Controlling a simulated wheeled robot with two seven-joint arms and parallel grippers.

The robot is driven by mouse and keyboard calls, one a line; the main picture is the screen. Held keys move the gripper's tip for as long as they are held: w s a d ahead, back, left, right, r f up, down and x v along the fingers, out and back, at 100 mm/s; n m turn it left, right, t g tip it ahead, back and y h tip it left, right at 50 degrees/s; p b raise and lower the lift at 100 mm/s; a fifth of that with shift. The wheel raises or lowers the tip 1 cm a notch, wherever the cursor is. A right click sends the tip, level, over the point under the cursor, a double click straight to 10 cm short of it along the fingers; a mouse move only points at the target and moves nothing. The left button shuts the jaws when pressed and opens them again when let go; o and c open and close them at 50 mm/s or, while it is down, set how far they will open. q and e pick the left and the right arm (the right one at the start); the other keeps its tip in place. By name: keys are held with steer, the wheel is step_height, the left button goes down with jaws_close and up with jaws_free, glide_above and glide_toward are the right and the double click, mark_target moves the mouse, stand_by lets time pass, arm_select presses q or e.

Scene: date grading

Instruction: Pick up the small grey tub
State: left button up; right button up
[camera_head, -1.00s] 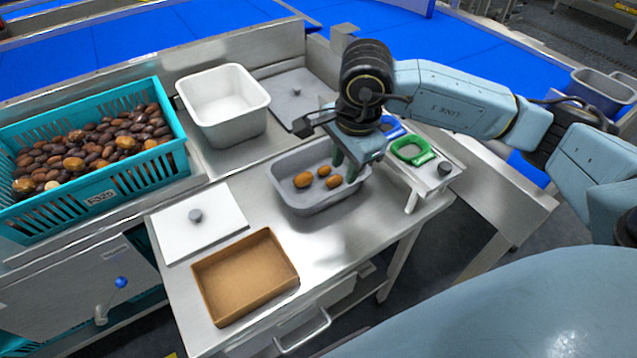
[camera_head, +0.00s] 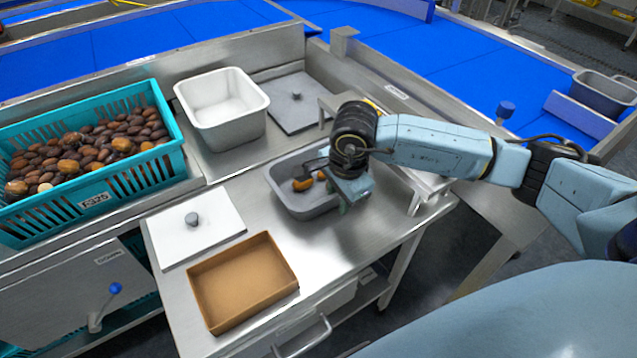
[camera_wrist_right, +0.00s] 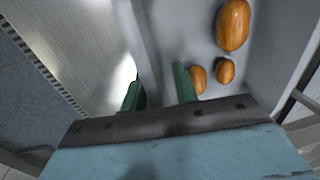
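The small grey tub (camera_head: 287,205) stands on the steel table in the head view, with a few orange-brown dates in it. My right gripper (camera_head: 347,203) is at the tub's right wall, and my wrist hides that end of the tub. In the right wrist view, the two green fingers (camera_wrist_right: 160,90) are apart, with the tub wall (camera_wrist_right: 146,45) running between them. One finger is on the inside, near the dates (camera_wrist_right: 225,70), and the other is on the outside. A gap shows beside the wall. My left gripper is not in view.
A brown tray (camera_head: 195,293) and a white lid (camera_head: 165,240) lie left of the tub. A white tub (camera_head: 232,132) stands behind, beside a grey lid (camera_head: 318,118). A teal crate (camera_head: 150,178) of dates is at far left. Bare table lies in front of the tub.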

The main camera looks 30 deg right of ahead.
jaws_close()
stand_by(1.4)
